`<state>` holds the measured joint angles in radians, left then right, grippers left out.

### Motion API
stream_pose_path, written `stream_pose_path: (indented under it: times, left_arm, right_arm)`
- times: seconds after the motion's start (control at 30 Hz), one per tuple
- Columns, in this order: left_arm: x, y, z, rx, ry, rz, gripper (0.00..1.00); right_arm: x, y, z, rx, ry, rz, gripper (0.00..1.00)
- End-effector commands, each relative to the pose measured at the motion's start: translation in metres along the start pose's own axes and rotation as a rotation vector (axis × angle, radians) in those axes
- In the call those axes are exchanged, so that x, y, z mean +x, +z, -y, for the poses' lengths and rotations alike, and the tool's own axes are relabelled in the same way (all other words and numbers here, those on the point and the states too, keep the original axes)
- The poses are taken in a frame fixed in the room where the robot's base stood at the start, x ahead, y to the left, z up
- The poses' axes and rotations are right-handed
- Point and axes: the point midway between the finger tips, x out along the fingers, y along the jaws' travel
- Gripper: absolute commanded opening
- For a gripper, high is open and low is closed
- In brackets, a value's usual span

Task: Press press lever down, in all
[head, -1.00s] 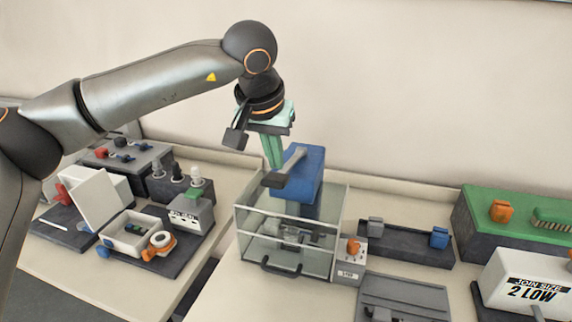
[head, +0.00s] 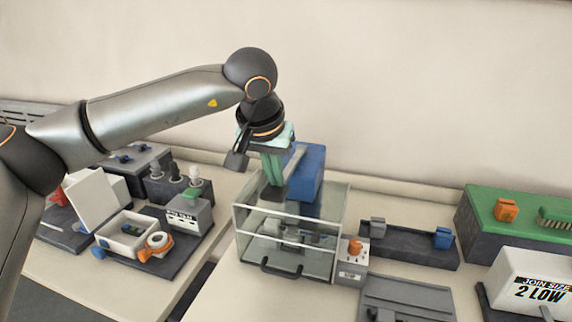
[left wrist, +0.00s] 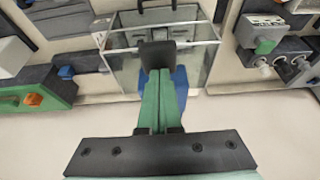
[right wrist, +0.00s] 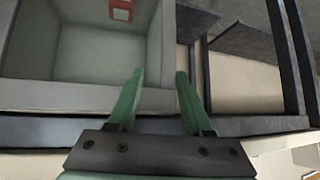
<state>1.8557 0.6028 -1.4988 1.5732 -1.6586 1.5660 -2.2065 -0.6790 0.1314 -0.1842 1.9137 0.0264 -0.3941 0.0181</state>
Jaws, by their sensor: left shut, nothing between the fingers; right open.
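The blue press (head: 312,172) stands at the back of a clear guard box (head: 290,253). Its grey press lever (head: 294,158) slopes down and forward to a dark handle pad (head: 272,193) above the box. My left gripper (head: 272,182) is shut and empty, pointing down, with its green fingertips at the pad. In the left wrist view the pad (left wrist: 157,53) lies right at the fingertips (left wrist: 159,75); I cannot tell exact contact. My right gripper (right wrist: 159,76) is open and empty, seen only in the right wrist view.
A small control box with an orange knob (head: 355,249) stands right of the guard. A dark rail with grey and blue blocks (head: 405,243) and a green-topped unit (head: 520,218) are further right. A grey open bin (right wrist: 85,50) is near my right gripper.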

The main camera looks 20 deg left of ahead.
Motion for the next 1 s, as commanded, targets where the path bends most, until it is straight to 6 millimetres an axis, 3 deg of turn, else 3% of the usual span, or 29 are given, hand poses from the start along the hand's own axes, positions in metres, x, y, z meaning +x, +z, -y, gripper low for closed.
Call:
stream_pose_path:
  times: [0.4, 0.83, 1.0]
  left_arm:
    - [0.023, 0.010, 0.000, 0.000, -0.001, 0.004, 0.00]
    - [0.043, 0.019, 0.000, 0.000, -0.001, 0.006, 0.00]
    - [0.041, 0.018, 0.000, 0.000, -0.002, 0.006, 0.00]
  right_arm:
    - [0.010, 0.011, 0.003, 0.000, -0.008, 0.010, 0.50]
    - [0.020, 0.007, 0.011, -0.004, -0.028, -0.005, 0.50]
    - [0.020, 0.004, 0.012, -0.006, -0.031, -0.004, 0.50]
